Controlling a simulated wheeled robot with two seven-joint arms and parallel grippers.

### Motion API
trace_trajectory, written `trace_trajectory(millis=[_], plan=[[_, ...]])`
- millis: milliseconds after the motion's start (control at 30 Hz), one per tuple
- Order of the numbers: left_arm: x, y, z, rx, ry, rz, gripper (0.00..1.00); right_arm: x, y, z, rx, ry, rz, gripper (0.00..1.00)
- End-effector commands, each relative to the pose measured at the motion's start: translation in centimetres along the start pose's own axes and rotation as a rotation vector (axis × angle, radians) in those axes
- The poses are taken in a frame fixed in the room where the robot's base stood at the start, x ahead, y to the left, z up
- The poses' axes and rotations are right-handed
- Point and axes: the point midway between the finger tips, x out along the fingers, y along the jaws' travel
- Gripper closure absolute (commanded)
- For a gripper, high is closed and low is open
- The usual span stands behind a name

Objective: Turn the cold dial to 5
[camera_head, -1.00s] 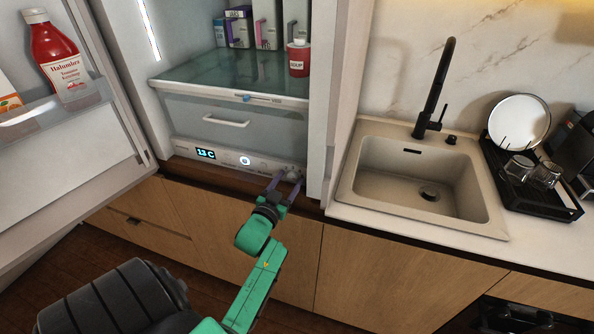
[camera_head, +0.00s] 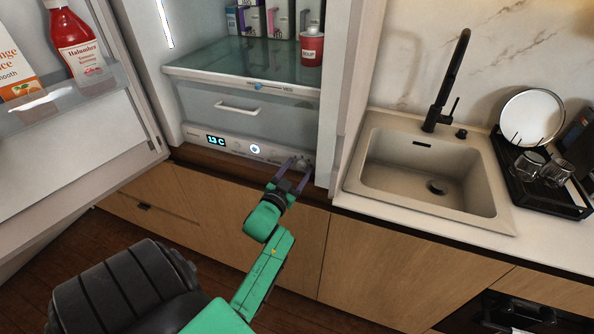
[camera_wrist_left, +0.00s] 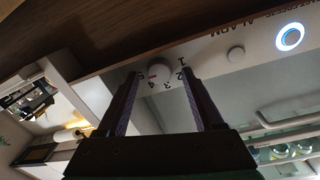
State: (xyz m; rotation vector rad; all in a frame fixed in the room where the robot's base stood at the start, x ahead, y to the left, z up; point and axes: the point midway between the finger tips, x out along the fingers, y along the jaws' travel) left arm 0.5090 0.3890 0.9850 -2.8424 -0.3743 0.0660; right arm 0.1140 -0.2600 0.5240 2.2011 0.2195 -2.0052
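The cold dial (camera_wrist_left: 160,75) is a small round white knob with the numbers 1 to 5 around it and a small red mark. The mark seems to point towards 4 or 5; I cannot tell exactly. In the head view the dial (camera_head: 302,165) is at the right end of the fridge's control panel (camera_head: 237,146). My left gripper (camera_head: 299,169) is open, its purple fingers on either side of the dial. In the left wrist view the gripper (camera_wrist_left: 162,75) shows a gap between each finger and the knob; contact is unclear. My right gripper is not in view.
The display (camera_head: 216,140) reads about 13 C. A lit round button (camera_head: 255,148) is on the same panel. The fridge door (camera_head: 75,140) stands open at left. A drawer (camera_head: 245,115) is above the panel. A sink (camera_head: 430,175) is at right.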

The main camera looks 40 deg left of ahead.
Motion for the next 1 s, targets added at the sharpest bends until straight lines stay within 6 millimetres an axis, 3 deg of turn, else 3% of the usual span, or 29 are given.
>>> trace_trajectory(millis=[367, 467, 800, 1000], plan=[[-0.7, 0.0, 0.1, -0.001, 0.0, 0.0, 0.33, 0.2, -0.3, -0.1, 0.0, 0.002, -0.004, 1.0], [-2.3, 0.1, 0.3, 0.0, -0.003, 0.001, 0.33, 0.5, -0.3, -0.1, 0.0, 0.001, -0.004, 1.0], [-12.0, 0.1, 0.5, -0.001, -0.005, 0.0, 0.33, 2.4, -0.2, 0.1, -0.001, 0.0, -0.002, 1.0], [-14.4, 0.0, 0.2, -0.001, -0.002, 0.0, 0.33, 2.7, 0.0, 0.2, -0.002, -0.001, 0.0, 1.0]])
